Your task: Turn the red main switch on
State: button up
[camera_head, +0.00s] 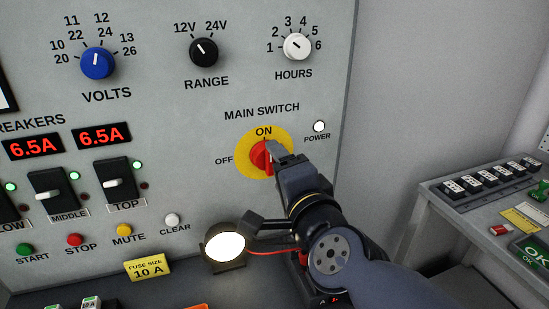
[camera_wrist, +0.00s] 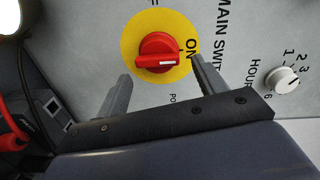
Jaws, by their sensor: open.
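The red main switch (camera_head: 258,158) sits on a round yellow plate (camera_head: 243,165) on the grey panel, with ON printed at its top and OFF to its left. In the wrist view the red knob (camera_wrist: 157,50) shows its bar and white mark lying along the line toward ON, at the right. My gripper (camera_wrist: 162,82) is open and empty. Its two fingers stand apart at the lower left and lower right of the knob in that view. In the head view my gripper (camera_head: 274,149) hides the knob's right part; contact cannot be told.
The power lamp (camera_head: 319,126) right of the switch looks bright white. The hours knob (camera_head: 297,47) is above, the breakers (camera_head: 112,184) are at left. A round bright lamp (camera_head: 224,246) is beside my wrist. A grey bench (camera_head: 430,200) with several small items stands at right.

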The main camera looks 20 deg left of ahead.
aim_at(268, 158)
jog(key=p+v, duration=0.3)
jog(key=v, duration=0.4)
dwell(0.3)
jog(key=b+x, duration=0.5)
jog(key=x, duration=0.5)
jog(key=shift+w+a, duration=0.25)
jog(key=shift+w, duration=0.05)
jog(key=shift+s+d, duration=0.1)
